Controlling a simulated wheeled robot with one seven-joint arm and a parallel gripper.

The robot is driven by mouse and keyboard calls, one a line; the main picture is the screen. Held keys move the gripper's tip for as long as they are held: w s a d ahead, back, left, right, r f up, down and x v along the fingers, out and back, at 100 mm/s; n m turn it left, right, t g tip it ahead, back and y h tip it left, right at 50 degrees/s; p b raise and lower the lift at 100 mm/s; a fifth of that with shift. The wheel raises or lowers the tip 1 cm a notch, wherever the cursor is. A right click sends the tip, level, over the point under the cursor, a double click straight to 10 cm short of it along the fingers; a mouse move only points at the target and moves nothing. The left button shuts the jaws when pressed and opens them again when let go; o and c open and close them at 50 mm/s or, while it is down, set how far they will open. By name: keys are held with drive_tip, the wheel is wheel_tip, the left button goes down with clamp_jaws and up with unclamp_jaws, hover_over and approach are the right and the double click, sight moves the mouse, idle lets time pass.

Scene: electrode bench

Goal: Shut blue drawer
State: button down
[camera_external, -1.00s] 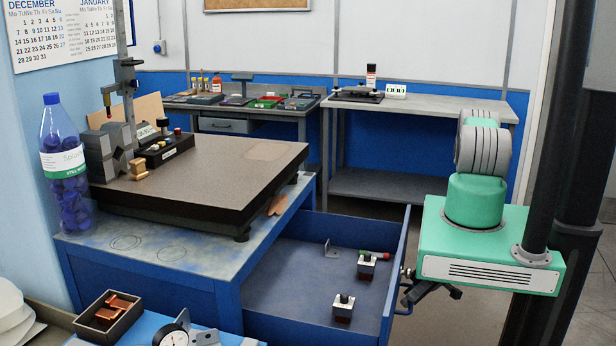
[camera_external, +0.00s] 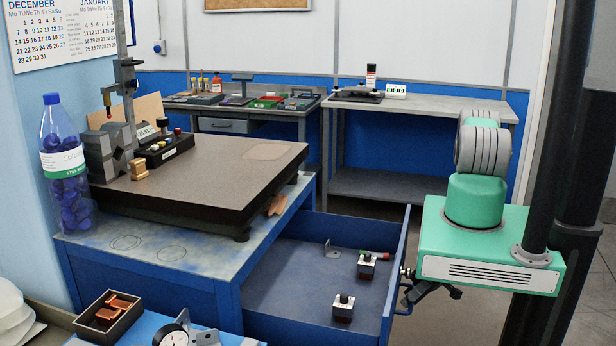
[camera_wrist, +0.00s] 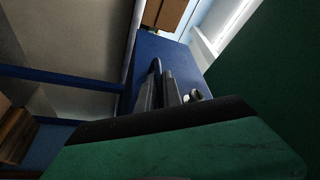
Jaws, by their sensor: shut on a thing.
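The blue drawer (camera_external: 398,262) is pulled well out of the blue bench (camera_external: 190,275) in the external view. Its front panel faces right, toward my arm. Inside lie two small block-shaped items (camera_external: 343,307), a red-and-green piece and a small metal bracket. My gripper (camera_external: 408,296) is at the outer side of the drawer front, shut on the drawer handle (camera_external: 405,282), which is partly hidden by the fingers. The wrist view shows my dark fingers (camera_wrist: 168,90) close together against the blue drawer front (camera_wrist: 180,55).
A dark surface plate (camera_external: 215,170) with gauges stands on the bench top. A blue bottle (camera_external: 63,165) stands at its left. A box of copper parts (camera_external: 108,316) and a dial gauge are in the foreground. Grey tables (camera_external: 420,104) stand behind.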

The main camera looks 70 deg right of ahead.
sight(371, 300)
drive_tip(key=w+b, duration=0.2)
drive_tip(key=w, duration=0.1)
drive_tip(key=w+b, duration=0.2)
drive_tip(key=w, duration=0.1)
drive_tip(key=w+f+b, duration=0.1)
drive_tip(key=w+b, duration=0.1)
drive_tip(key=w, duration=0.1)
drive_tip(key=shift+w+d, duration=0.1)
drive_tip(key=shift+w+r, duration=0.3)
drive_tip(key=c, duration=1.8)
unclamp_jaws()
drive_tip(key=shift+r, duration=0.1)
